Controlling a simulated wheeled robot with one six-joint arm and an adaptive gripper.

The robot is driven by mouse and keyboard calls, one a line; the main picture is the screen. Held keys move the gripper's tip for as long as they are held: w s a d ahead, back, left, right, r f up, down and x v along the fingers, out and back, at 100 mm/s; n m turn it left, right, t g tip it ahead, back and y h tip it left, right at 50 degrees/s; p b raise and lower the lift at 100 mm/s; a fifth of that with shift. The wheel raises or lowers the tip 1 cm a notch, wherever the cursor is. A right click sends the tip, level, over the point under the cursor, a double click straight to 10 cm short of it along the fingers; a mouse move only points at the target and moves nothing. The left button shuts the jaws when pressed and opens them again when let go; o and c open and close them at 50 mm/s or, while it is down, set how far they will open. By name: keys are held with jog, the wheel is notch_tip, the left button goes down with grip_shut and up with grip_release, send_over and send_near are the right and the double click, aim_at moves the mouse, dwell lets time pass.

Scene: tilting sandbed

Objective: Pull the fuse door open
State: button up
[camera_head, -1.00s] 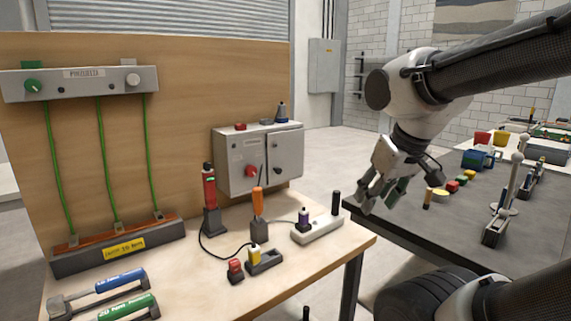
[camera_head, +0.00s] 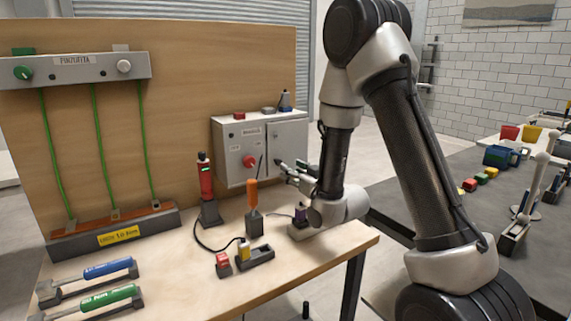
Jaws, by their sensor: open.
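The fuse box is a light grey cabinet (camera_head: 231,149) on the wooden back panel, with a red round knob (camera_head: 249,161) on its left part. Its right part is a grey door (camera_head: 290,136), which looks shut. My gripper (camera_head: 280,170) is open in front of the door's lower left part, with its fingers pointing left toward the cabinet. The fingers look empty. Whether they touch the door or a handle cannot be told, and the gripper hides the door's lower part.
An orange-handled tool (camera_head: 252,197) stands in a holder just left of my gripper. A red device (camera_head: 206,184) stands further left. Small items sit on the cabinet top.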

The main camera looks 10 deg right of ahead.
aim_at(280, 163)
jog(key=x, duration=0.7)
jog(key=shift+w+a, duration=0.1)
jog(key=shift+w, duration=0.25)
grip_shut()
